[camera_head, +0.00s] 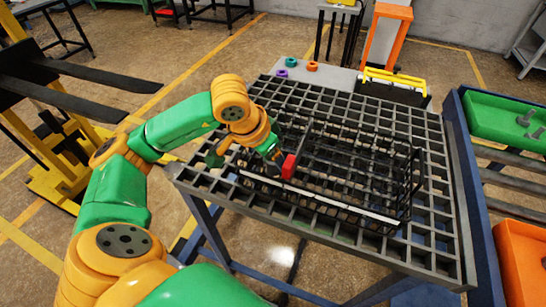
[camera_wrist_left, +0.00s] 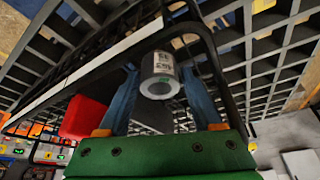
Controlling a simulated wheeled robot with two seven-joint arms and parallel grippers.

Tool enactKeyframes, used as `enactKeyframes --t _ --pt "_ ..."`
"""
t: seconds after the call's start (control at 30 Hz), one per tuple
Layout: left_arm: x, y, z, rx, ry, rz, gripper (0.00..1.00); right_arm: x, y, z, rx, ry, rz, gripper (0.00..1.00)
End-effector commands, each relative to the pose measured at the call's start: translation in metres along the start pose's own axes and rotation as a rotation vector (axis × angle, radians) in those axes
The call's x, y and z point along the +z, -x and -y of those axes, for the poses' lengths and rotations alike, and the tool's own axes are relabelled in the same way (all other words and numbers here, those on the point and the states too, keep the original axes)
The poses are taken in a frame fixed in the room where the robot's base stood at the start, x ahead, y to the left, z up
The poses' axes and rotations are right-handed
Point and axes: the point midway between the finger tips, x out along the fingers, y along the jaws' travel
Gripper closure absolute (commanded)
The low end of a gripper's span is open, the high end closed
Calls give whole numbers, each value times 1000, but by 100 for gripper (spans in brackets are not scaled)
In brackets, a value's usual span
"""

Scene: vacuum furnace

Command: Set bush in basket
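The bush is a grey metal cylinder (camera_wrist_left: 160,75) with a pale label and an open ring end, in the left wrist view. It sits between the two blue fingers of my left gripper (camera_wrist_left: 160,90), which appear closed on its sides. In the head view my left gripper (camera_head: 245,155) is low at the left end of the basket; the bush is hidden there. The basket (camera_head: 350,165) is a dark wire frame with a pale front strip, standing on the grid table (camera_head: 440,235). My right gripper is not in view.
A red block (camera_head: 289,165) is right beside my left gripper at the basket. A grey plate (camera_head: 335,77) behind holds teal, orange and purple rings. A yellow handle frame (camera_head: 395,78) stands at the back. Green (camera_head: 505,118) and orange (camera_head: 522,260) bins are at right.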

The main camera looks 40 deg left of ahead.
Motion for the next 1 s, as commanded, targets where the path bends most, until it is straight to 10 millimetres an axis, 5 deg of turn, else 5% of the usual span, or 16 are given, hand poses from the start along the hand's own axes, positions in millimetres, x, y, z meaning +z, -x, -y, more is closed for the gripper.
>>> enactKeyframes --t 0.27,0.7,1.0 --pt "-2 15 0 -2 1 -4 33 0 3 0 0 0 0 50" --pt "-3 108 0 -1 1 -4 33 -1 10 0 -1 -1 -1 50" --pt "-1 124 0 0 0 0 33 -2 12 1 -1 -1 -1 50"
